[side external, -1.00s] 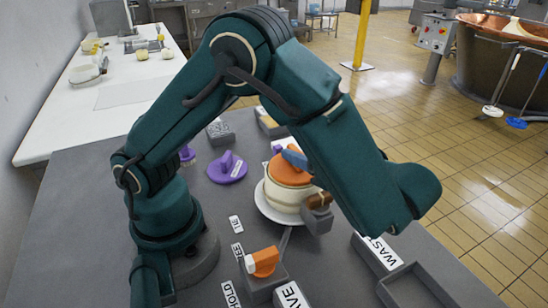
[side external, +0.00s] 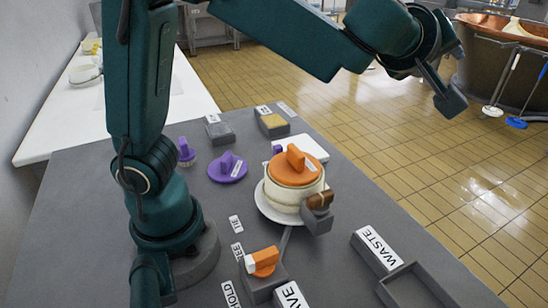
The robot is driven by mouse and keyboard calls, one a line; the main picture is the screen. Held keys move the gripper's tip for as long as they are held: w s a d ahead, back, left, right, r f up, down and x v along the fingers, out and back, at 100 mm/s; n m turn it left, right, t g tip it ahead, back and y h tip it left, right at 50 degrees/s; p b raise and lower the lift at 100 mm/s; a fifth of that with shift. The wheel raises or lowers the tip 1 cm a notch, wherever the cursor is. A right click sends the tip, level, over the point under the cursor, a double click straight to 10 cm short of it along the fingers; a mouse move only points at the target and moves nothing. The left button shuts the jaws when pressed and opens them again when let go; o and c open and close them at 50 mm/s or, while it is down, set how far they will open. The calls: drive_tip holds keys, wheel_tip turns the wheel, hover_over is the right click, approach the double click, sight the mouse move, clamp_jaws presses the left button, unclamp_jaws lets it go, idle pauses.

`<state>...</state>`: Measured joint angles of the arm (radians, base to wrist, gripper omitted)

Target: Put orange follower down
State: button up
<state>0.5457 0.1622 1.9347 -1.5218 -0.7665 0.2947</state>
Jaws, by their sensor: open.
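The orange follower (side external: 297,170) is a round disc with an upright handle. It sits level on top of a cream-coloured round mould (side external: 292,194), which stands on a white plate (side external: 266,210) on the grey table. My gripper (side external: 440,88) is high at the upper right, well away from the follower. It is open and empty, with a grey finger hanging down; the other finger is hard to make out. Nothing covers the follower from this view.
A brown-topped grey block (side external: 319,211) stands close against the mould's right front. A purple follower (side external: 228,168) lies behind left. A small orange piece (side external: 264,261) rests on a grey block in front. The grey tray (side external: 430,290) by the WASTE label (side external: 377,249) is empty.

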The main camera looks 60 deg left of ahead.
drive_tip(key=s+d+m+g+h, duration=0.1)
drive_tip(key=s+d+m+h, duration=0.4)
drive_tip(key=s+m+h, duration=0.4)
drive_tip(key=s+a+f+m+g+y, duration=0.2)
drive_tip(key=s+a+f+g, duration=0.1)
drive_tip(key=s+f, duration=0.3)
drive_tip(key=s+a+f+m+g+y, duration=0.2)
drive_tip(key=s+a+f, duration=0.4)
drive_tip(key=s, duration=0.4)
drive_tip(key=shift+s+f+g+y, duration=0.35)
drive_tip(key=shift+g+y, duration=0.15)
drive_tip(key=shift+g, duration=0.5)
